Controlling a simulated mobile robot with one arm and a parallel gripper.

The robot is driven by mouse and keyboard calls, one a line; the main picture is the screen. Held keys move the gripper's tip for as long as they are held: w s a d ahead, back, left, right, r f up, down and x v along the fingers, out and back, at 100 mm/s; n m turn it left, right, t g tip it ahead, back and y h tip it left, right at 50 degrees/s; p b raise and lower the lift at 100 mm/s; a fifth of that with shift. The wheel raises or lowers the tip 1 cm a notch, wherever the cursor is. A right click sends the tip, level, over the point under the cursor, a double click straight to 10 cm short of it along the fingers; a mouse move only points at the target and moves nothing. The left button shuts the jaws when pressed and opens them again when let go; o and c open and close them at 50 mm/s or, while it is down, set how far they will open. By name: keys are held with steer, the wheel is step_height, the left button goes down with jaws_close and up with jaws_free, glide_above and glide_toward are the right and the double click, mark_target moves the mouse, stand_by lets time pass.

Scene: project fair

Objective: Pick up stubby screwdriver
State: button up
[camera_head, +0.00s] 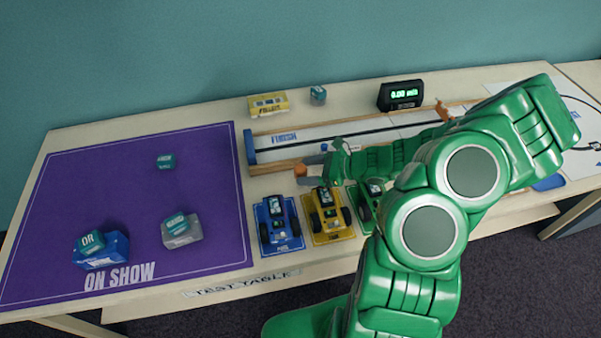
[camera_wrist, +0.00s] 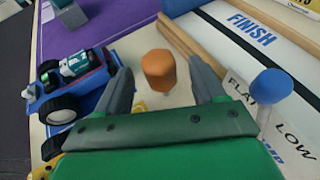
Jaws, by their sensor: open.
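An orange, blunt, handle-like piece (camera_wrist: 159,69) stands out from the pale table in the wrist view; it looks like the stubby screwdriver's handle. In the head view this orange piece (camera_head: 299,170) is by the front edge of the track, above the blue car. My gripper (camera_wrist: 162,78) is open, with one finger on each side of the orange piece and a gap to each. In the head view my gripper (camera_head: 317,168) reaches in from the right, low over the table. The lower part of the piece is hard to make out.
A blue car (camera_head: 279,224), a yellow car (camera_head: 329,215) and a green car (camera_head: 369,199) stand close in front. The wooden-railed track (camera_head: 300,145) lies behind. A blue knob-like piece (camera_wrist: 270,82) is right of my fingers. A purple mat (camera_head: 110,210) covers the left.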

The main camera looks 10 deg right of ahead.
steer(key=shift+x, duration=1.4)
steer(key=shift+r, duration=0.1)
steer(key=c, duration=1.1)
steer(key=shift+o, duration=0.2)
